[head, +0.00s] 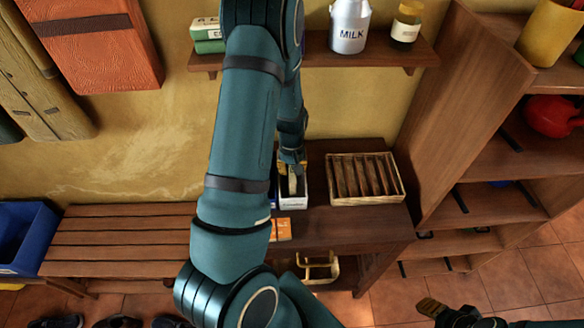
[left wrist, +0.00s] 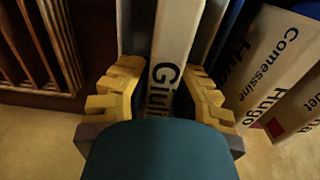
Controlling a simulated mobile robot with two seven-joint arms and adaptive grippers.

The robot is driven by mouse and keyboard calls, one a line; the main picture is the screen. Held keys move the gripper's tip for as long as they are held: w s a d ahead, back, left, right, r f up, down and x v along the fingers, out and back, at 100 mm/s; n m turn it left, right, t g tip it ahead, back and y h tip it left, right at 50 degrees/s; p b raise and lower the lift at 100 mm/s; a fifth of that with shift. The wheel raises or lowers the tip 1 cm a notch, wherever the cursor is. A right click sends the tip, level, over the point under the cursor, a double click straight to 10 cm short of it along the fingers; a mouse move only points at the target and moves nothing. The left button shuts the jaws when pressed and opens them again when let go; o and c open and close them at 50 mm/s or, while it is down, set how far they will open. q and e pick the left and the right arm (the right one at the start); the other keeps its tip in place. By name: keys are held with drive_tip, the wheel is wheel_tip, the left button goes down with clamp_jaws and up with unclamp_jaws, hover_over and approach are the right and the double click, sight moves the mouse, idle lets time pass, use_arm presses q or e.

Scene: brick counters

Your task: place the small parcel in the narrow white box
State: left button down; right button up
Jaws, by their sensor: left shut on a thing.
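The small parcel (left wrist: 175,45) is a slim pale carton with black lettering that begins "Giul", seen in the left wrist view. My left gripper (left wrist: 160,95) has its yellow fingers on both sides of it and is shut on it. In the head view my left gripper (head: 291,184) points down over the narrow white box (head: 294,204), which stands on the dark wooden table. My arm and fingers hide most of the parcel there. I cannot tell how deep it sits in the box. My right gripper (head: 432,308) shows only partly at the bottom right.
A slatted wooden tray (head: 366,201) stands close right of the box. An orange carton (head: 281,229) lies in front of it. Lettered cartons (left wrist: 270,55) stand close by in the wrist view. A wall shelf (head: 390,50) with a milk can (head: 349,25) hangs above.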

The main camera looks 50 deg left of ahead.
use_arm(q)
drive_tip(key=shift+s+d, duration=0.1)
drive_tip(key=shift+s, duration=0.05)
drive_tip(key=shift+f, duration=0.15)
drive_tip(key=c, duration=1)
unclamp_jaws()
